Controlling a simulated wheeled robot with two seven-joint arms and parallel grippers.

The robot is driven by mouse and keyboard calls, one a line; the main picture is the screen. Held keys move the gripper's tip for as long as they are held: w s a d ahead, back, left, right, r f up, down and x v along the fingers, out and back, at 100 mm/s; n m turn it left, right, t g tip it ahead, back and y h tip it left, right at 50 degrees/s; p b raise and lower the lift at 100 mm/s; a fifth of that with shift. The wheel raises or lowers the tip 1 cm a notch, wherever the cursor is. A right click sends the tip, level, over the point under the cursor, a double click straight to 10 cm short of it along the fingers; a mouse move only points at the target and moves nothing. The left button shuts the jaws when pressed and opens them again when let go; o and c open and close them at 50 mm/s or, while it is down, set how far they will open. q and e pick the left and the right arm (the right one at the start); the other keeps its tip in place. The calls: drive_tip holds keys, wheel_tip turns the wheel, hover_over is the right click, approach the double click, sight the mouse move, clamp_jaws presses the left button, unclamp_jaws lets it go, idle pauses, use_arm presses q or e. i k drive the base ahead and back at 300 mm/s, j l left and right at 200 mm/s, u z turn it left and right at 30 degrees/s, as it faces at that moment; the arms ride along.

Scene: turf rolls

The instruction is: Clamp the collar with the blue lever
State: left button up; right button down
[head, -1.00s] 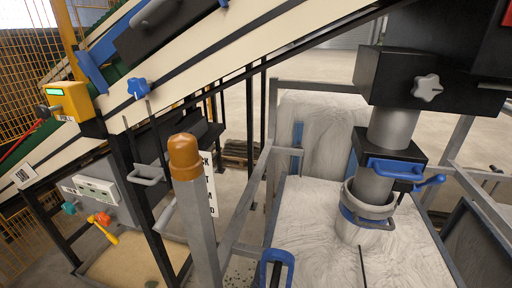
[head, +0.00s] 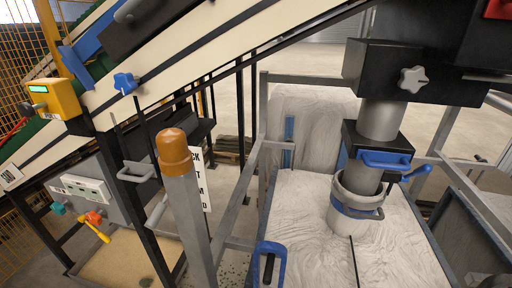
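The collar (head: 355,209) is a pale ring with a blue band around the lower end of a grey vertical pipe (head: 381,120). Its blue lever (head: 372,213) lies along the front right of the band. A second blue handle (head: 387,160) with a crank (head: 417,172) sits on the black block (head: 372,143) above the collar. Below the collar a pale cloth-like bag surface spreads out. Neither of my grippers shows in the head view.
A grey post with an orange cap (head: 174,152) stands in front at left. A sloping conveyor (head: 200,62) crosses the upper left. A blue handle (head: 270,262) stands at the lower middle. Grey frame rails surround the bag (head: 310,225).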

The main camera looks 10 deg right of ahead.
sight(424, 169)
drive_tip(key=z, duration=3.1)
drive_tip(key=k+l, duration=0.1)
drive_tip(key=k, duration=0.4)
